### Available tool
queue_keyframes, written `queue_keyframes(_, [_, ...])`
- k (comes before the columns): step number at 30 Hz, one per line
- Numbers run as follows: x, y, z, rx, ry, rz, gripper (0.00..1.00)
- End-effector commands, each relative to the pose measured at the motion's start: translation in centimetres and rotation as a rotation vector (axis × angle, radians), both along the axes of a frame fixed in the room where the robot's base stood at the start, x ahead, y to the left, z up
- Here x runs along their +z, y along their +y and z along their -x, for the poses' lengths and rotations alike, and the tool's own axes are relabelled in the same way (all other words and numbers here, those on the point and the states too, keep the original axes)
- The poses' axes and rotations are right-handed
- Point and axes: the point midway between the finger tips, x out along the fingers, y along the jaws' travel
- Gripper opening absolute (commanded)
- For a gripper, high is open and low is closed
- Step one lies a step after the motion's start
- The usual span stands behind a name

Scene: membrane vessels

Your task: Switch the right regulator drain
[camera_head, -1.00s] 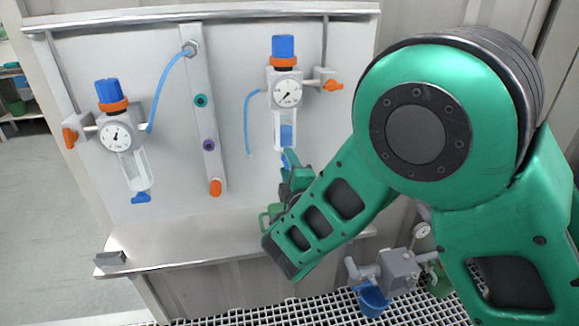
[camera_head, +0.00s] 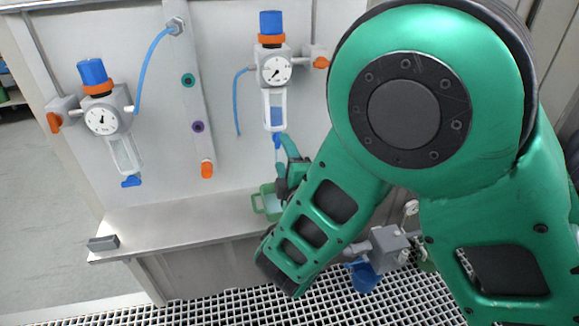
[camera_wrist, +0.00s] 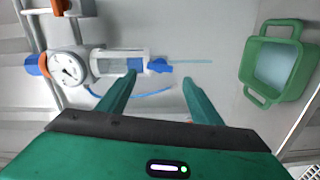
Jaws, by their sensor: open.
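The right regulator (camera_head: 273,70) is on the wall panel, with a blue knob, orange ring, round gauge and clear bowl with blue in its lower part. It also shows lying sideways in the wrist view (camera_wrist: 68,68). Its blue drain (camera_head: 277,141) is at the bowl's lower end; in the wrist view the drain (camera_wrist: 160,66) shows just beyond my fingertips, roughly between them. A thin pale blue line runs from the drain. My gripper (camera_wrist: 160,78) is open and empty, fingers on either side; contact cannot be told. In the head view my gripper (camera_head: 287,160) is partly hidden by my arm.
A green handled container (camera_head: 268,202) stands on the shelf (camera_head: 180,218) below the drain. The left regulator (camera_head: 103,118) hangs farther left, with a blue drain. A central strip (camera_head: 190,100) carries coloured ports. A grey valve block (camera_head: 385,245) and blue cup sit low over the grating.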

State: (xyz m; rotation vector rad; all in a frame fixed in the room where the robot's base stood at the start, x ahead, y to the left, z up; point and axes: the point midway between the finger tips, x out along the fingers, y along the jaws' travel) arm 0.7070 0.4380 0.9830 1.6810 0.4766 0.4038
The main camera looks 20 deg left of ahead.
Motion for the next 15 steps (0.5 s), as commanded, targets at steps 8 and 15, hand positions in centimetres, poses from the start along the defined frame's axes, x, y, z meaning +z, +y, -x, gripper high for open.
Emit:
queue_keyframes(8, [-0.1,-2.1,3.5,0.000,0.001,0.003,0.59])
queue_keyframes(15, [0.0,-2.7,4.2,-0.001,0.001,0.000,0.59])
